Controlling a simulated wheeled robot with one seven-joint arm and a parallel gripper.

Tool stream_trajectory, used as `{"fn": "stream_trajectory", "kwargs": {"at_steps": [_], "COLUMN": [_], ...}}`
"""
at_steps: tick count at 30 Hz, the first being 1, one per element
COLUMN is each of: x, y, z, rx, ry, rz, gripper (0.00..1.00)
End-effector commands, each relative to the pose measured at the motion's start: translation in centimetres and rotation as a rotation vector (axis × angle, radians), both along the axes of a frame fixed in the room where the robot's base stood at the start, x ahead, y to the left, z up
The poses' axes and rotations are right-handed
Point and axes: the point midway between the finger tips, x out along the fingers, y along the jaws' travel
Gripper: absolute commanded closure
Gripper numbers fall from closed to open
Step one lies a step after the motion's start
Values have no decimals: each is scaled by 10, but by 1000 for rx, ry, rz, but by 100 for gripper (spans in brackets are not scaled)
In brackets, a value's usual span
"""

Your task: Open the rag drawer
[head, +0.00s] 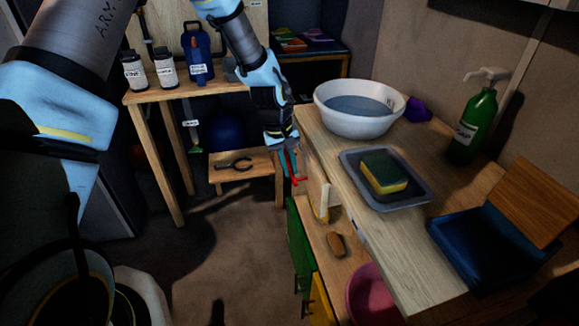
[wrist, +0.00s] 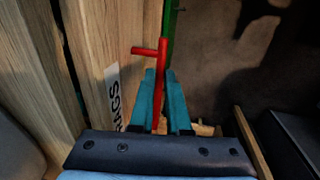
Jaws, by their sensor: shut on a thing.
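The rag drawer's wooden front (wrist: 98,55) carries a white label reading "RAGS" (wrist: 115,98) in the wrist view. A red bar handle (wrist: 159,70) stands out from it. My gripper (wrist: 163,85) has its two teal fingers closed around the handle. In the head view my gripper (head: 287,160) is at the left edge of the wooden worktop (head: 370,238), with the red handle (head: 294,179) showing at its fingertips. A dark strip shows beside the drawer front in the wrist view; I cannot tell how far open the drawer is.
A white basin (head: 352,122), a grey tray (head: 413,203) with a sponge (head: 384,171), and a green bottle (head: 475,120) stand on the worktop. Below are a brown brush (head: 337,244), a pink bucket (head: 372,300) and a green door (head: 299,240). Open floor (head: 215,250) lies left.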

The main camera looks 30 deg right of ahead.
Motion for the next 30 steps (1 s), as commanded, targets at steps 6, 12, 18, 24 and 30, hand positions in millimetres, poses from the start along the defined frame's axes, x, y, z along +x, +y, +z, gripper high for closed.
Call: {"fn": "stream_trajectory", "kwargs": {"at_steps": [6, 12, 18, 24, 30], "x": [0, 1, 6, 19, 35], "y": [0, 1, 17, 56, 109], "z": [0, 0, 1, 2, 2], "rx": [0, 0, 1, 2, 3], "ry": [0, -1, 0, 0, 1], "rz": [0, 0, 2, 7, 10], "gripper": [100, 100, 100, 100, 100]}}
